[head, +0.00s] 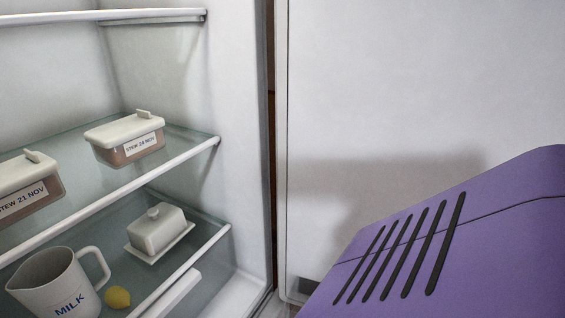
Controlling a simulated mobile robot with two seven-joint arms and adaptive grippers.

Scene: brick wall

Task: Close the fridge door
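The fridge (235,130) stands open on the left of the head view, with its shelves and contents showing. A broad white panel (400,80), which looks like the fridge door, fills the right side. It stands swung open beside the fridge's side wall, with a narrow dark gap between them. A shadow lies across the panel's middle, and its lower right part is hidden. Neither of my grippers is in view, so I cannot see where they are relative to the door.
The middle glass shelf holds two lidded stew boxes, one (128,138) further back and one (27,188) at the left edge. Below are a white butter dish (158,232), a milk jug (55,285) and a lemon (118,297). Nothing visibly sticks out past the shelf fronts.

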